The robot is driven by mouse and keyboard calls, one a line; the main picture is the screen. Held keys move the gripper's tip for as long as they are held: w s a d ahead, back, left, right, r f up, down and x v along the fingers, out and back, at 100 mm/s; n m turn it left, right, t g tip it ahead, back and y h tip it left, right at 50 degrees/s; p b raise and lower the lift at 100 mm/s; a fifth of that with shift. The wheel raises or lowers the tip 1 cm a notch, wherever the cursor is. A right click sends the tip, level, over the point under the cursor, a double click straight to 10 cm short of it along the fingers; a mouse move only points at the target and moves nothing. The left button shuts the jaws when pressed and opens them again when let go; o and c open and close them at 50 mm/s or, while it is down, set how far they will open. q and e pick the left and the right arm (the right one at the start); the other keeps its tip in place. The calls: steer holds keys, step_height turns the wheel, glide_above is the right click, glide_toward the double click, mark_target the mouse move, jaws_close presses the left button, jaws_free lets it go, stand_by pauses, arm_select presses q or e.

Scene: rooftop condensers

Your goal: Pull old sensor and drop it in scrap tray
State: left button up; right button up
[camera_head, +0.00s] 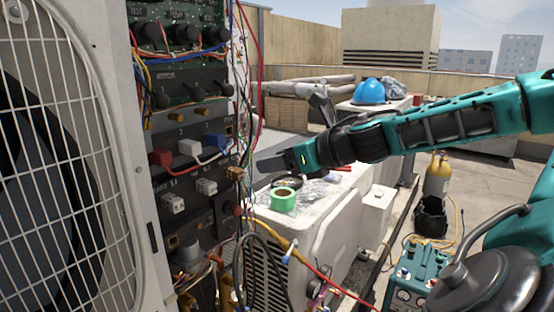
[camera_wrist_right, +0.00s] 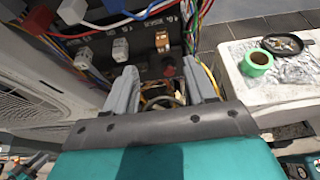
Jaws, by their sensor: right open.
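The open control panel shows a row of plug-in parts. Two are white, a left one (camera_head: 172,204) and a right one (camera_head: 206,187), and one is copper-coloured (camera_head: 235,173). I cannot tell which is the old sensor. My right gripper (camera_head: 262,164) is open in front of the panel's right edge. My left gripper is out of view.
Loose wires (camera_head: 243,120) hang along the panel's right edge near my right gripper. A fan grille (camera_head: 50,160) stands left. A blue helmet (camera_head: 369,91) is farther back.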

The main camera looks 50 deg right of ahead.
steer(key=p, duration=0.2)
glide_toward(233, 168)
steer(key=w, duration=0.2)
steer(key=shift+w+a+f, duration=0.2)
steer(key=shift+w+f, duration=0.3)
steer(key=shift+f, duration=0.3)
steer(key=shift+b+x, duration=0.5)
steer(key=shift+x, duration=0.8)
steer(key=shift+w+f+b, duration=0.3)
steer(key=shift+w+b, duration=0.15)
steer(key=shift+w+f, duration=0.1)
steer(key=shift+w, duration=0.25)
steer(key=shift+w+a+b, duration=0.1)
steer(key=shift+w+b, duration=0.2)
steer(key=shift+b, duration=0.05)
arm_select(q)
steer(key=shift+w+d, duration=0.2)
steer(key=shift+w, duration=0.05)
